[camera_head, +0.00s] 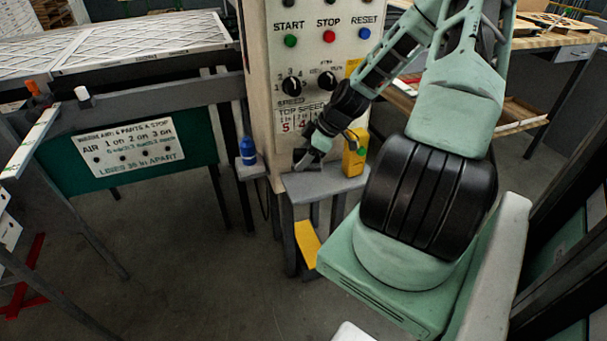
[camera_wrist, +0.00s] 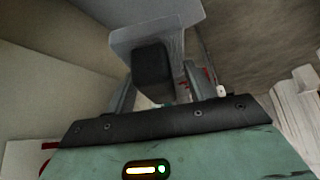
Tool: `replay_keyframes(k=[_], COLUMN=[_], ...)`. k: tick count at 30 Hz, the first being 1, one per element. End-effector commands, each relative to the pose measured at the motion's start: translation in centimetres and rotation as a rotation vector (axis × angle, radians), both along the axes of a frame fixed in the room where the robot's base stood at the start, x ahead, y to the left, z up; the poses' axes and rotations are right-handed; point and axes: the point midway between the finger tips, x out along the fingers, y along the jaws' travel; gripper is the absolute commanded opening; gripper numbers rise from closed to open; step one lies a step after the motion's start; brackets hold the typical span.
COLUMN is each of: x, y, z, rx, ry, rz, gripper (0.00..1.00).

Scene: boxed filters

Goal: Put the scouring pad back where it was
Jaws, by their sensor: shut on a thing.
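My gripper (camera_head: 308,158) is low at the front of the control cabinet, just over the small grey shelf (camera_head: 318,185). In the wrist view, my gripper (camera_wrist: 155,85) is shut on a dark, rounded block (camera_wrist: 152,63), which appears to be the scouring pad. A grey slab shape lies just beyond it. In the head view the pad is mostly hidden by the fingers and too small to make out. I cannot tell whether it touches the shelf.
A blue bottle (camera_head: 247,151) stands on a small ledge to the left. The cabinet face (camera_head: 318,60) with knobs and buttons rises behind. A yellow piece (camera_head: 307,243) is below the shelf.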

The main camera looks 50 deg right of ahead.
Motion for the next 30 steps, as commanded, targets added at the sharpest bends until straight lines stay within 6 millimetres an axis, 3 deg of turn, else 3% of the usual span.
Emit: replay_keyframes(k=[1, 8, 14, 28, 29, 30], x=[-0.3, -0.4, -0.4, -0.1, -0.1, -0.1], y=[0.3, 0.3, 0.3, 0.0, 0.0, 0.0], z=[-1.3, -3.2, -6.0, -7.2, -7.0, -7.0], rx=[0.01, 0.007, 0.008, 0.005, 0.005, 0.005], ry=[0.006, 0.005, 0.006, 0.005, 0.005, 0.005], rz=[-0.001, -0.001, -0.002, -0.001, -0.001, -0.001], gripper=[0.26, 0.26, 0.26, 0.26, 0.62, 0.73])
